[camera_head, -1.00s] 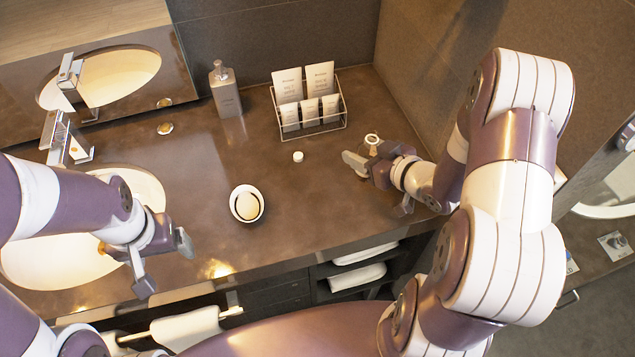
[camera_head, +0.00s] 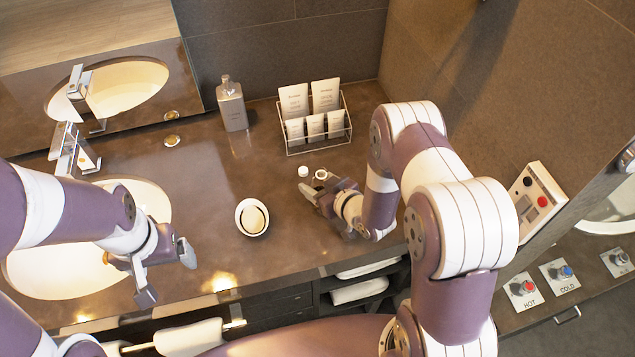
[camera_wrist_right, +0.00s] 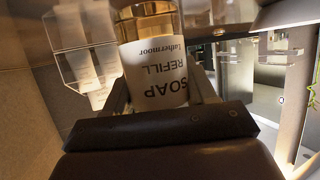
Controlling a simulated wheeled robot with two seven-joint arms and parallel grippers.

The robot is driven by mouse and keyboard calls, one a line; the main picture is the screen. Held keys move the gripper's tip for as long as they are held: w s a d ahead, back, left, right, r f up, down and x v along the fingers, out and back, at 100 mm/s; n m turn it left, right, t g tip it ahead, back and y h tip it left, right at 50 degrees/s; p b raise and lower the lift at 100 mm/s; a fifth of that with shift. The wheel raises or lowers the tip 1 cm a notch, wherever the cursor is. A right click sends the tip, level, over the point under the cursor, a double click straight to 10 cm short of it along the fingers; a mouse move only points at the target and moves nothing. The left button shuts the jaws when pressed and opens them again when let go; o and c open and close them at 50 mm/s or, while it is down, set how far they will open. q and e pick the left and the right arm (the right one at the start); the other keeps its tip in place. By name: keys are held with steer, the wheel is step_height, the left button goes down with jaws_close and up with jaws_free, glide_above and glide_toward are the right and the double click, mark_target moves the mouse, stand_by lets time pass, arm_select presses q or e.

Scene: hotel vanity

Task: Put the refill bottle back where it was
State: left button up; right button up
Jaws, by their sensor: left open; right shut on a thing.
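The refill bottle (camera_wrist_right: 153,62) is clear with amber liquid and a white label reading SOAP REFILL, upside down in the right wrist view. My right gripper (camera_wrist_right: 160,90) is shut on it. In the head view the bottle's round open top (camera_head: 321,174) shows beside my right gripper (camera_head: 322,195); the rest is mostly hidden. A small white cap (camera_head: 303,171) lies on the counter just left of the bottle. My left gripper (camera_head: 170,272) is open and empty near the sink's front right edge.
A grey soap dispenser (camera_head: 232,107) stands at the back wall. A wire rack (camera_head: 319,145) with several white tubes stands behind the bottle. A white oval dish (camera_head: 243,229) sits left of my right gripper. The sink (camera_head: 25,270) is at left. Counter between dispenser and dish is clear.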

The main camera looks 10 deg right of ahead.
steer(key=shift+f, duration=0.1)
steer(key=o, duration=1.1)
steer(key=shift+s+r, duration=0.1)
steer(key=shift+r, duration=0.2)
steer(key=s+d+r+g+h, duration=0.4)
steer(key=s+d+r, duration=0.2)
steer(key=s+d, duration=0.2)
steer(key=s+a+r+m+g, duration=0.1)
steer(key=s+r+g, duration=0.1)
steer(key=s, duration=0.2)
steer(key=s+a+r+m+g+h, duration=0.1)
steer(key=s+r+m+g, duration=0.1)
steer(key=s+r, duration=0.1)
steer(key=s+a+r+m+g, duration=0.1)
steer(key=s+r+g, duration=0.1)
steer(key=s, duration=0.2)
steer(key=shift+s+a+r+m+g+b, duration=0.2)
steer(key=shift+s+r+m+g+b, duration=0.1)
steer(key=shift+g+b, duration=0.1)
